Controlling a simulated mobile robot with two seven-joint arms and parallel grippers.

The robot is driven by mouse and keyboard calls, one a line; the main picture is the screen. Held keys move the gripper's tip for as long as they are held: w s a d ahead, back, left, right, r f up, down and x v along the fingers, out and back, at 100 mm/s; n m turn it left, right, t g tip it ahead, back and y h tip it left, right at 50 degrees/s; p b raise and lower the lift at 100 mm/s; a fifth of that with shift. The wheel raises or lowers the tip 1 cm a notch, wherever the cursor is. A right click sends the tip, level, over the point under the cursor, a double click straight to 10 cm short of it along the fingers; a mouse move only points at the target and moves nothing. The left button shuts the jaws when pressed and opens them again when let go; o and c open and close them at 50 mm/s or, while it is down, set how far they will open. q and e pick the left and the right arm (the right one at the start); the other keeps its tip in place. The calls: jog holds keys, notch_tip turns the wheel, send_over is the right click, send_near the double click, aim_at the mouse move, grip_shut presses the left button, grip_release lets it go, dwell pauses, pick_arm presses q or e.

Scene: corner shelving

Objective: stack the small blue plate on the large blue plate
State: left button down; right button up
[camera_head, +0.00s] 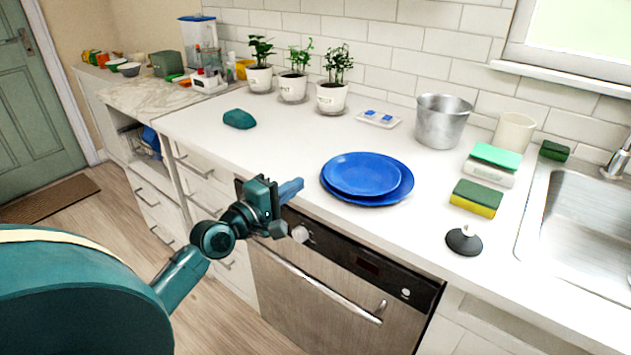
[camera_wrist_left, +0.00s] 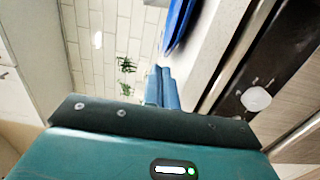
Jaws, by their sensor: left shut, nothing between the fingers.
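The small blue plate (camera_head: 362,172) lies on top of the large blue plate (camera_head: 398,194) on the white counter. The large plate's rim shows around it, widest at the right and front. My left gripper (camera_head: 298,186) is shut and empty. It is to the left of the plates, apart from them, near the counter's front edge. In the left wrist view its blue fingers (camera_wrist_left: 162,88) are together, with part of a blue plate (camera_wrist_left: 178,22) above them. My right gripper is not in view.
Behind the plates are a metal pot (camera_head: 441,122) and potted plants (camera_head: 332,96). To the right are a sponge (camera_head: 476,198), a scale (camera_head: 490,165), a black stopper (camera_head: 464,241) and the sink (camera_head: 585,225). A teal lump (camera_head: 239,119) lies at left. The counter between it and the plates is clear.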

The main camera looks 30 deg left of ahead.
aim_at(324, 198)
pick_arm(q)
jog(key=w+d+p, duration=0.1)
jog(key=w+d, duration=0.1)
jog(key=w, duration=0.1)
jog(key=shift+d+r, duration=0.1)
jog(key=shift+d, duration=0.2)
jog(key=shift+w+d, duration=0.2)
jog(key=shift+d, duration=0.15)
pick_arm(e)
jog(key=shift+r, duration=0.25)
pick_arm(q)
jog(key=shift+w+d+r+p, duration=0.1)
jog(key=shift+w+d+p, duration=0.3)
jog(key=shift+p, duration=0.3)
jog(key=shift+w+d, duration=0.15)
jog(key=shift+d, duration=0.2)
jog(key=shift+f, duration=0.2)
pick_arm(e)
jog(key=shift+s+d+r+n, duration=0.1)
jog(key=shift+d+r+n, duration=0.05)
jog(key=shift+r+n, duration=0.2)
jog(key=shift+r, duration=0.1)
